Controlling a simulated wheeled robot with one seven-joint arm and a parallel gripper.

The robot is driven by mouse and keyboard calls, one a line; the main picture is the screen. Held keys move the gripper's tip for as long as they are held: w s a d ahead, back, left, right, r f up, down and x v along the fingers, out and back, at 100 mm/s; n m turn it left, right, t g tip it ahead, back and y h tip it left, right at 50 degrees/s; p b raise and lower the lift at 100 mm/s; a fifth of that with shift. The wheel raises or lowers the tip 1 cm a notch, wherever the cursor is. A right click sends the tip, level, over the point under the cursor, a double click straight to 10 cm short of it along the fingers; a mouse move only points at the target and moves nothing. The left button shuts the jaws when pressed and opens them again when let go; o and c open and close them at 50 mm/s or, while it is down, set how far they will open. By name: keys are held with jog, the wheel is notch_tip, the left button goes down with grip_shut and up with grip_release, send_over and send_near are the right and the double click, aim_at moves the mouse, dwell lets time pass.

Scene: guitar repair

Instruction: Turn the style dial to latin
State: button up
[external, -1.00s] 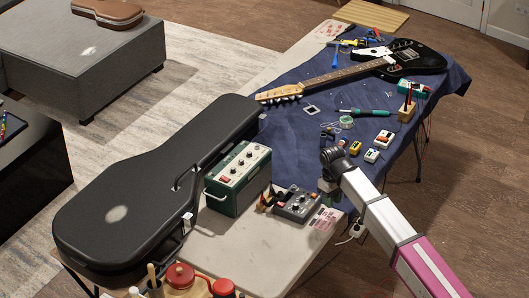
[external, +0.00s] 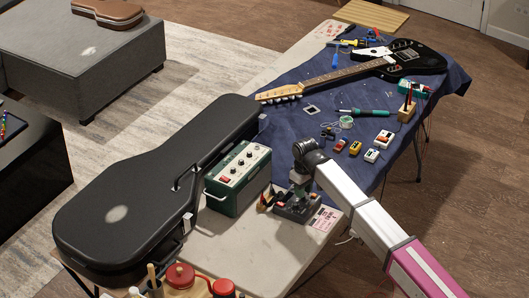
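No dial marked style or label reading latin can be made out at this size. The amplifier also has a row of small knobs on its top panel.
A large black guitar case (external: 150,190) lies left of the amplifier. Small pedals (external: 371,155), a soldering iron (external: 365,112) and a black guitar (external: 412,62) lie on the blue cloth (external: 292,130). The pale table front (external: 255,250) is clear.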

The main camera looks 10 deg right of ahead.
jog(key=shift+f, duration=1.15)
grip_shut()
jog(key=shift+m, duration=0.4)
jog(key=m, duration=1)
jog(key=shift+m, duration=0.4)
